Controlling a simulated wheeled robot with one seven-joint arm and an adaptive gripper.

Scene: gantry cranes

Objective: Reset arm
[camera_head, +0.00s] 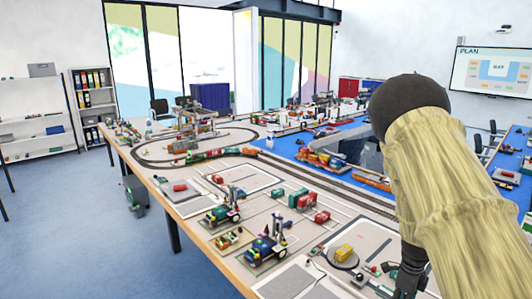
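My arm, in a pale yellow sleeve with a dark rounded joint at its top, fills the right side of the head view. The dark part low beside the sleeve looks like my gripper (408,278), over the near right part of the table. Its fingers are too small and dark to tell open from shut. I cannot tell whether it holds anything.
A long table (236,275) carries a model harbour with rail tracks, several small vehicles, red and green containers (305,201), and a blue water area (285,146). A yellow piece (344,252) lies near my gripper. White shelves (37,122) and open blue floor (75,225) are left.

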